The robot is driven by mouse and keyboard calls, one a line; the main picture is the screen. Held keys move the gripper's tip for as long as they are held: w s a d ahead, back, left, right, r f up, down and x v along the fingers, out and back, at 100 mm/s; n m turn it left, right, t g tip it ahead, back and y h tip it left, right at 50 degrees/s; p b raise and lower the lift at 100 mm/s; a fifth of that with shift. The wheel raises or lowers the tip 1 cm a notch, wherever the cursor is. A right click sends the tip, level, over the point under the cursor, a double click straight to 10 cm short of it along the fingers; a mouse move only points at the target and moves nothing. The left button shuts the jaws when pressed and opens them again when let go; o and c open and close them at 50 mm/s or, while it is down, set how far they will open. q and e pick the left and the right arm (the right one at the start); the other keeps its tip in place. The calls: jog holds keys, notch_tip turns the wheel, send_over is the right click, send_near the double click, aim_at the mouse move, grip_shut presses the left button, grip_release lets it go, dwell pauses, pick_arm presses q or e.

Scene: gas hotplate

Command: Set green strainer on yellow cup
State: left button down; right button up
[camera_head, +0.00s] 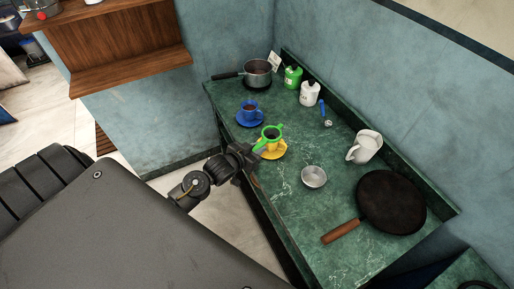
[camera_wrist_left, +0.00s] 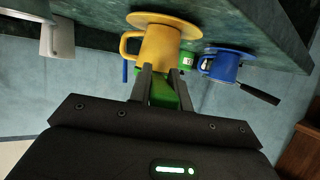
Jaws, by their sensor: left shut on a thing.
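The green strainer (camera_head: 271,132) is at the mouth of the yellow cup (camera_head: 272,148), its ring overlapping the cup's top in the head view. I cannot tell whether it touches the rim. The yellow cup stands upright on a yellow saucer (camera_head: 276,155). My left gripper (camera_head: 256,149) is left of the cup, shut on the strainer's handle. The left wrist view, which is upside down, shows the fingers (camera_wrist_left: 160,83) around the green handle (camera_wrist_left: 162,96), close to the yellow cup (camera_wrist_left: 158,46). The strainer's bowl is hidden there. My right gripper is not in view.
A blue cup on a blue saucer (camera_head: 240,120) and a pot (camera_head: 257,72) stand farther back. A metal bowl (camera_head: 314,176), white pitcher (camera_head: 366,146) and frying pan (camera_head: 392,203) are to the right. Green and white canisters (camera_head: 309,94) stand near the wall. The front counter is clear.

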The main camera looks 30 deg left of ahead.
pick_arm(q)
jog(key=shift+f, duration=0.2)
jog(key=c, duration=1.2)
grip_release()
jog(key=shift+s+r, duration=0.1)
jog(key=shift+s, duration=0.3)
jog(key=b+v, duration=0.2)
jog(key=v, duration=0.8)
jog(key=shift+w+r, duration=0.1)
jog(key=shift+r, duration=0.05)
